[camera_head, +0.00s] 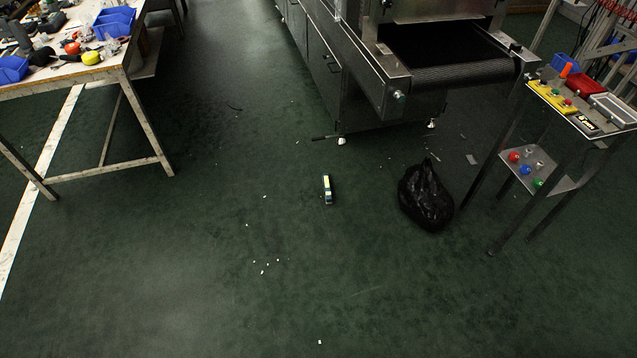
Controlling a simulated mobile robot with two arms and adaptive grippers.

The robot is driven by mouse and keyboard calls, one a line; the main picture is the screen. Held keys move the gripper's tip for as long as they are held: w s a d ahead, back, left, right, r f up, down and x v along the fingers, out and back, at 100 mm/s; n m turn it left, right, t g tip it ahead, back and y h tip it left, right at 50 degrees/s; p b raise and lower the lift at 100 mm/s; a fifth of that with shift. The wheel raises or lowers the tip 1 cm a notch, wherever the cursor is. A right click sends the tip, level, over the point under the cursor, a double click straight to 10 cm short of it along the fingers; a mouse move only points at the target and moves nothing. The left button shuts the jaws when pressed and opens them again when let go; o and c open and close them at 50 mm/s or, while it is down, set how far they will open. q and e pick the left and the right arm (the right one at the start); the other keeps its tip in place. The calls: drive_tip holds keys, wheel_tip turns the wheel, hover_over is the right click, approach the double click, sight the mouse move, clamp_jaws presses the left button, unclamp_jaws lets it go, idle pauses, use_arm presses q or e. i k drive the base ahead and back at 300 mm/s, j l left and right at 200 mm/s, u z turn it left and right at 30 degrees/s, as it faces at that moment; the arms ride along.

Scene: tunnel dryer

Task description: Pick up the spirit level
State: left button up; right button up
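A small oblong object (327,189), pale yellow and white with blue and dark parts, lies on the green floor near the middle of the view. It may be the spirit level, but it is too small to tell for sure. Nothing touches it. Neither of my grippers is in view.
A black plastic bag (426,196) sits on the floor right of the object. A metal conveyor machine (395,75) stands behind. A cluttered workbench (100,75) is at upper left, a two-tier stand (540,182) at right. Small white scraps (265,265) lie on otherwise clear floor in front.

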sight(326, 185)
drive_tip(key=i+j+u, duration=0.2)
drive_tip(key=i, duration=0.7)
drive_tip(key=l, duration=0.1)
